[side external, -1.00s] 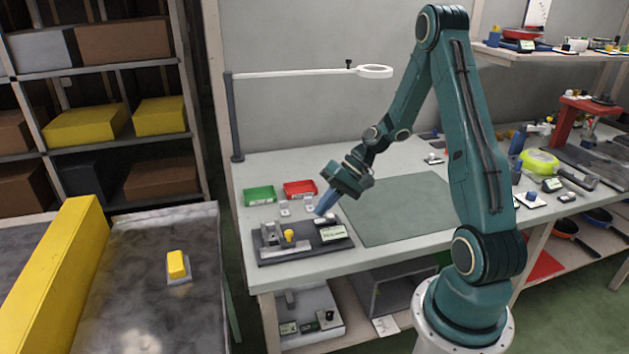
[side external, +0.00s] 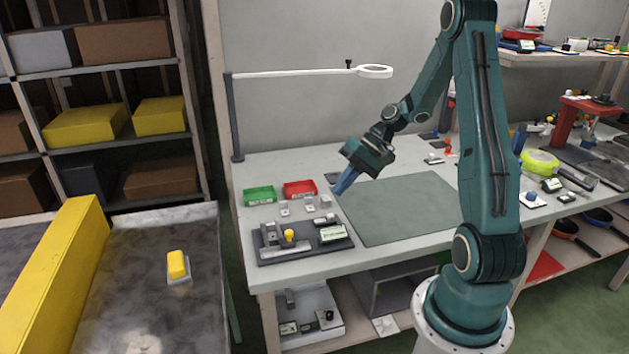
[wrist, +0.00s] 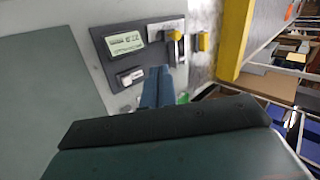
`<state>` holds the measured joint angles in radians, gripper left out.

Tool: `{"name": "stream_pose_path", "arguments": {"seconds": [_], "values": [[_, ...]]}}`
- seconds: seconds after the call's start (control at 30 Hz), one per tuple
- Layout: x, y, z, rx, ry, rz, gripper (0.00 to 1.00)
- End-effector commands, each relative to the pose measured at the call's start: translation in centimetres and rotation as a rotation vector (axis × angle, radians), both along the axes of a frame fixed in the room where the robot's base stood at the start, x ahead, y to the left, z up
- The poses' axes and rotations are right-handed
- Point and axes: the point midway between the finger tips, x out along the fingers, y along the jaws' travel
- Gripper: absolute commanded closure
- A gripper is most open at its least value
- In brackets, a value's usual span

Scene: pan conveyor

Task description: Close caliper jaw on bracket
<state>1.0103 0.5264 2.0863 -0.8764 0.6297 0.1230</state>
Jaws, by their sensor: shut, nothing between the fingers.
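The caliper fixture is a dark plate (side external: 283,259) at the left front of the bench. It carries a grey upright block (side external: 269,234), a yellow knob (side external: 289,236), a display (side external: 333,233) and a pale sliding piece (side external: 325,220). I cannot tell which part is the jaw and which is the bracket, or whether they touch. The wrist view shows the plate (wrist: 112,62), display (wrist: 125,42) and pale piece (wrist: 130,76). My gripper (side external: 339,191) is shut and empty, with its blue fingers above the bench, up and right of the fixture. Its fingers (wrist: 157,80) overlap the plate's edge in the wrist view.
A green tray (side external: 259,196) and a red tray (side external: 300,189) stand behind small grey blocks (side external: 309,205). A grey-green mat (side external: 400,215) lies clear to the right. A magnifier arm (side external: 310,73) reaches over the bench. A conveyor (side external: 130,270) with a yellow-topped part is at left.

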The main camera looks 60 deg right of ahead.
Motion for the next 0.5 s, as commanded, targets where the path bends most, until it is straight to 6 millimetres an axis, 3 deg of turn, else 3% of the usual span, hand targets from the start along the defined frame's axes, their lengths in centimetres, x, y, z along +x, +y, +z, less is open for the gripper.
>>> {"name": "stream_pose_path", "arguments": {"seconds": [0.27,0.5], "values": [[0.7,1.0,-1.3,0.002,0.001,0.002,1.0],[1.9,2.9,-3.8,0.003,0.003,0.004,1.0]]}}
